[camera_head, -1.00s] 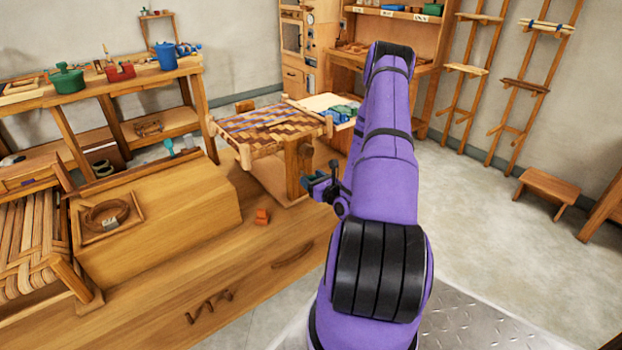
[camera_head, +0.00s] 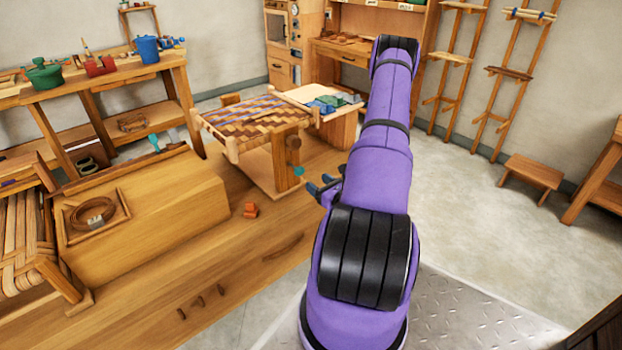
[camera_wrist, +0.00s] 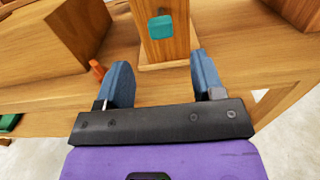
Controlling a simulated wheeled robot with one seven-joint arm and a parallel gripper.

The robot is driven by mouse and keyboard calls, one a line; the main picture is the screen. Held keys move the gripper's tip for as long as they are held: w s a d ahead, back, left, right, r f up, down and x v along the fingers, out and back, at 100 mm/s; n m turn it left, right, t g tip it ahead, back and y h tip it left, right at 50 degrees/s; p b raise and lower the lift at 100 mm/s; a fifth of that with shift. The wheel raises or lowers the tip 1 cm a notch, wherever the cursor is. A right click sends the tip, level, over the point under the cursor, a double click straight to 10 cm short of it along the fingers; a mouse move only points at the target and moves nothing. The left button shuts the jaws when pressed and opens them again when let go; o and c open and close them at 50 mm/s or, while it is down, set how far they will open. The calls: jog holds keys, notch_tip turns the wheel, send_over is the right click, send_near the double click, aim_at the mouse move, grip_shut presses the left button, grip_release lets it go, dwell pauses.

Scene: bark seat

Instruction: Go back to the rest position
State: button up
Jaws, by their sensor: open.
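My gripper (camera_head: 322,187) shows in the head view just left of my purple arm, which hides part of it. In the wrist view my gripper (camera_wrist: 160,85) has its two blue fingers spread apart with nothing between them. Beyond the fingers stands a wooden post (camera_wrist: 176,50) with a teal square patch (camera_wrist: 160,27) on it. In the head view this post (camera_head: 286,158) belongs to the stand under the woven seat frame (camera_head: 252,118). The gripper is in front and to the right of that stand, apart from it.
A small orange block (camera_head: 250,210) lies on the wooden bench top (camera_head: 220,245). A wooden box (camera_head: 150,210) with a coil in a tray (camera_head: 97,214) sits at left. Cloths (camera_head: 330,103) lie beside the seat. The floor (camera_head: 450,190) at right is clear up to a small stool (camera_head: 531,173).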

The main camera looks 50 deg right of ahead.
jog(key=shift+s+a, duration=0.1)
jog(key=shift+s, duration=0.35)
dwell(0.3)
jog(key=w+a+r+n+g+y, duration=0.2)
jog(key=w+a+r+n+y, duration=0.3)
jog(key=a+r+n+y, duration=0.4)
jog(key=w+a+r+n+g+y, duration=0.2)
jog(key=w+a+r+n+y, duration=0.45)
jog(key=r, duration=0.45)
jog(key=s+a+r+n+g+h, duration=0.1)
jog(key=s+a+r+n+g, duration=0.55)
jog(key=a, duration=0.35)
jog(key=s+a+r+n+g+h, duration=0.1)
jog(key=s+a+r+n+g, duration=0.45)
jog(key=a+r+n, duration=0.35)
jog(key=s+a+r+n+t+h, duration=0.2)
jog(key=s+r+n+t+h, duration=0.2)
jog(key=s+r+n+h, duration=0.3)
jog(key=s+r+h, duration=0.1)
jog(key=s+h, duration=0.1)
jog(key=s, duration=0.1)
jog(key=shift+s+n, duration=0.15)
jog(key=shift+n, duration=0.25)
